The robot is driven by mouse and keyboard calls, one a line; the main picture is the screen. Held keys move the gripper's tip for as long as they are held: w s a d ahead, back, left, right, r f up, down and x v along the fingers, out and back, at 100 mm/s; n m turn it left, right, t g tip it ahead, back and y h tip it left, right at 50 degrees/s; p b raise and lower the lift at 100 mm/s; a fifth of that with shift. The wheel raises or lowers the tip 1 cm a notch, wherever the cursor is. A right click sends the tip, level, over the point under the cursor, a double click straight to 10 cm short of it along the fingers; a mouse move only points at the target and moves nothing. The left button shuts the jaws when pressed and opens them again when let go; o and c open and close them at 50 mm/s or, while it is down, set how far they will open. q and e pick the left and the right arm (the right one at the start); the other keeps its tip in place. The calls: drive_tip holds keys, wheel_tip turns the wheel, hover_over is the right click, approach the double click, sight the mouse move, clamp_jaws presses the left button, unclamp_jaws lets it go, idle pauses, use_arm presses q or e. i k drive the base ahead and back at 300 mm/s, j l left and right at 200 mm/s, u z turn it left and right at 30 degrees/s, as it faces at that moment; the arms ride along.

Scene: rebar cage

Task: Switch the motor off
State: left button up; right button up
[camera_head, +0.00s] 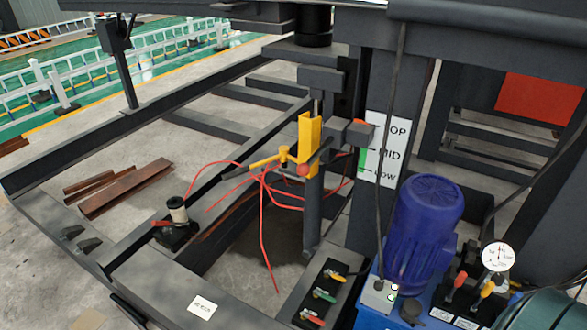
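The blue motor (429,222) stands upright at the right, with a finned body. It sits on a blue base unit. A small grey box (379,293) with a cable running up from it is at the motor's lower left. Small round buttons (393,291), one green and one pale, show at the box's right side. They are too small to tell which is pressed. Neither of my grippers is in view.
A pressure gauge (498,257) and red and orange levers are right of the motor. Several coloured handles (325,292) sit on a dark block to its left. A TOP/MID/LOW sign (387,150) stands behind. Red hoses (265,200) hang around the yellow bracket (309,140).

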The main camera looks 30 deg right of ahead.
sight(379, 285)
drive_tip(key=z, duration=1.75)
